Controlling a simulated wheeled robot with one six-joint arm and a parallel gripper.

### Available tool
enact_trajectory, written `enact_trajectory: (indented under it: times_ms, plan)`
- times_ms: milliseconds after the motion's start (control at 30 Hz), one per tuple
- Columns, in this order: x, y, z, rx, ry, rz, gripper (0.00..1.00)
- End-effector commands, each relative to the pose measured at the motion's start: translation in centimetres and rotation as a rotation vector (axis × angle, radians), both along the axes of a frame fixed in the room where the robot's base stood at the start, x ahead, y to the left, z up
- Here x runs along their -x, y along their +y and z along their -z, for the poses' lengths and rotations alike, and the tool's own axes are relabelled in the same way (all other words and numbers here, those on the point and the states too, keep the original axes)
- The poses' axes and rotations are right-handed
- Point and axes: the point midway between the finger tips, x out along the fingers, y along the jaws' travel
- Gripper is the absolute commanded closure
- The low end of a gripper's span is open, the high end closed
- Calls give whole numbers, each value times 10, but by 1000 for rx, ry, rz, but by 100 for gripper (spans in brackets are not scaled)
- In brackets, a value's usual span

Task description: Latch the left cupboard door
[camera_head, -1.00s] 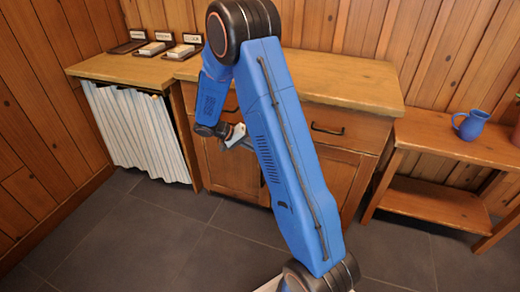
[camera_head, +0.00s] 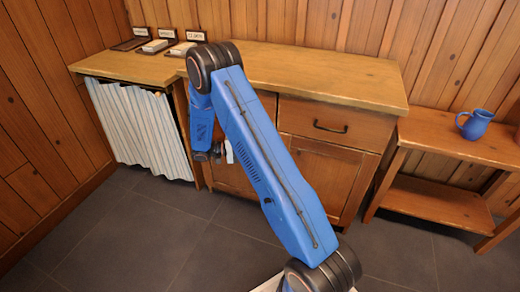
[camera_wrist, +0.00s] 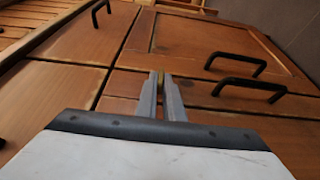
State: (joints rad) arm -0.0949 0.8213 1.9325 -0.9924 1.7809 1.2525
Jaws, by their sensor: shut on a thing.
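The left cupboard door (camera_head: 232,182) is partly hidden behind my arm in the head view; it looks flush with the front. In the wrist view the left door (camera_wrist: 295,130) lies below the seam and the right door (camera_wrist: 200,42) above it. Each has a dark bar handle, the left one (camera_wrist: 250,84) close to the seam. My gripper (camera_wrist: 165,76) is at the seam, near the doors' drawer-side end. Its fingers are shut on a small yellowish piece (camera_wrist: 160,80), apparently the latch, mostly hidden between them.
Drawers with dark handles (camera_head: 330,128) are above the doors. A striped curtain (camera_head: 140,130) hangs left of the cupboard. A low side table (camera_head: 450,145) with a blue jug (camera_head: 474,125) stands at right. The grey floor (camera_head: 150,235) in front is clear.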

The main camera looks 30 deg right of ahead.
Motion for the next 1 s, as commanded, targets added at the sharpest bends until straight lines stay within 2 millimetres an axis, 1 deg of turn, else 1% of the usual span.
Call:
enact_trajectory:
  times_ms: [533,600,633,1000]
  plan:
    - [0,0,1,15,20,-1,100]
    - [0,0,1,15,20,-1,80]
    - [0,0,1,15,20,-1,73]
    - [-2,3,1,16,19,-1,73]
